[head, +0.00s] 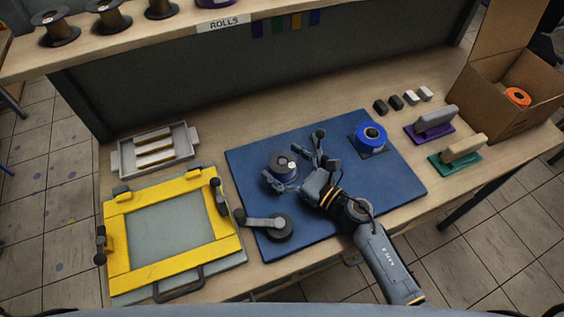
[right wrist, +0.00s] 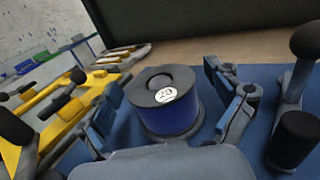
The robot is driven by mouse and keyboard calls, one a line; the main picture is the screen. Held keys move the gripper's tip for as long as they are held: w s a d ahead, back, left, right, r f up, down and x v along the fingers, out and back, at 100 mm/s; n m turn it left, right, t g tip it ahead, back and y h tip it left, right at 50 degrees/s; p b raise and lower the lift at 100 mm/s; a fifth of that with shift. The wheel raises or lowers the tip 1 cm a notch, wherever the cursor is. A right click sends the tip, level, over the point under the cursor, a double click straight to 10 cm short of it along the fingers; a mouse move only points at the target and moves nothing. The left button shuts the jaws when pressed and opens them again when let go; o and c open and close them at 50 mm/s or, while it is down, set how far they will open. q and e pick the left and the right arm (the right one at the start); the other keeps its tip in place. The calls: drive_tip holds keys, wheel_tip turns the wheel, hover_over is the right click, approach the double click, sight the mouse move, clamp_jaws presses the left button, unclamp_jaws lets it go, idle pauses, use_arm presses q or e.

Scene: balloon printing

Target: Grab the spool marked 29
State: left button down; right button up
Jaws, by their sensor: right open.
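The spool marked 29 (head: 279,163) stands upright on the blue mat (head: 400,182). It has a dark top with a round hole, a white label and blue winding. In the right wrist view the spool (right wrist: 166,100) sits between the two spread fingers, and its label reads 29. My right gripper (head: 296,163) is open with one finger to either side of the spool, gaps visible between them. It shows as well in the right wrist view (right wrist: 165,108). My left gripper is not in view.
A bright blue spool (head: 370,135) stands on a dark square base at the mat's back right. A crank (head: 279,228) and an upright dark-knobbed post (right wrist: 296,80) are near the gripper. A yellow frame (head: 121,252) lies left; a cardboard box (head: 484,98) stands right.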

drive_tip(key=c, duration=1.3)
drive_tip(key=shift+o, duration=0.2)
drive_tip(key=shift+r, duration=0.6)
wheel_tip(320, 180, up, 9)
drive_tip(key=p, duration=0.3)
drive_tip(key=shift+f, duration=0.2)
wheel_tip(320, 180, up, 8)
drive_tip(key=p, duration=0.6)
drive_tip(key=shift+r, duration=0.15)
